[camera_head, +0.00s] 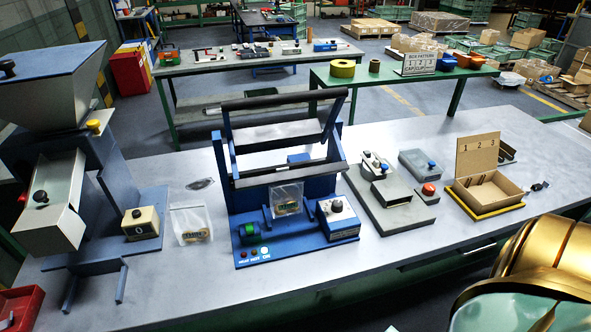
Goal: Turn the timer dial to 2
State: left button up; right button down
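A small dark dial (337,206) sits on top of a pale-topped blue control box (341,229). The box is at the right front of the blue sealing machine (284,250) in the middle of the table. The dial's markings and pointer are too small to read. The machine's black bar (284,99) is raised at the top. A clear bag with small parts (286,200) hangs at the machine's front, left of the dial. Neither gripper shows in the head view. A gold rounded shape at the lower right is probably part of my arm.
A hopper machine (48,85) stands at left, with a beige counter box (141,222) beside it. A bag (191,223) lies on the grey table. Right of the dial stand a grey device (390,214) and an open numbered carton (487,190). The table front is mostly clear.

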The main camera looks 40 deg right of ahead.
aim_at(337, 206)
jog(key=l+z, duration=0.1)
jog(key=z, duration=1.05)
jog(key=k+l, duration=0.05)
